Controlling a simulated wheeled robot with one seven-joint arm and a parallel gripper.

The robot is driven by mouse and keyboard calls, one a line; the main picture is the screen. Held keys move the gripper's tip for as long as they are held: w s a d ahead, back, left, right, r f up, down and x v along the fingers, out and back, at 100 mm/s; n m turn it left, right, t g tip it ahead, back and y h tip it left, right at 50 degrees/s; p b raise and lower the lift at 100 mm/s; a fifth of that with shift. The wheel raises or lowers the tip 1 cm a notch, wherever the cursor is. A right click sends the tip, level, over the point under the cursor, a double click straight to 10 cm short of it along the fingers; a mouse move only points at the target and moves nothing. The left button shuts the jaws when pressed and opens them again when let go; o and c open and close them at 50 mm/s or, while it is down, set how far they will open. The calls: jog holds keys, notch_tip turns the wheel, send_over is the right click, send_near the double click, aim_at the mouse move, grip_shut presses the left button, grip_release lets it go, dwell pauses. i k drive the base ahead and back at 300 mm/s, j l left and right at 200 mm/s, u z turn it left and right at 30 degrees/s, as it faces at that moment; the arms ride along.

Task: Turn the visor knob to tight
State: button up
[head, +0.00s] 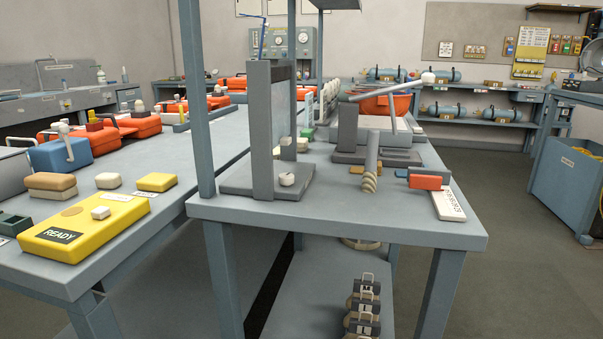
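I cannot say for certain which part is the visor knob. On the near end of the right-hand bench (335,211), a grey base plate (240,181) carries an upright grey post (262,130) with a thin pale panel (284,110) standing edge-on beside it. A small, rounded white knob-like piece (287,179) sits low beside this post, over the plate. Any marking for tight or loose is too small to read. My gripper is not in this view, and nothing is seen touching the stand.
Right of the stand are a lever press (347,128) with a long raised arm, an orange block (425,182) and a white label strip (447,204). A vertical bench post (196,90) rises at left. A yellow READY box (85,228) lies on the left bench.

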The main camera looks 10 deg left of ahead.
aim_at(285, 179)
jog(key=i+l+u, duration=0.15)
jog(key=u, duration=0.3)
jog(key=i+l+u, duration=0.1)
jog(key=l+u, duration=0.15)
jog(key=u, duration=0.15)
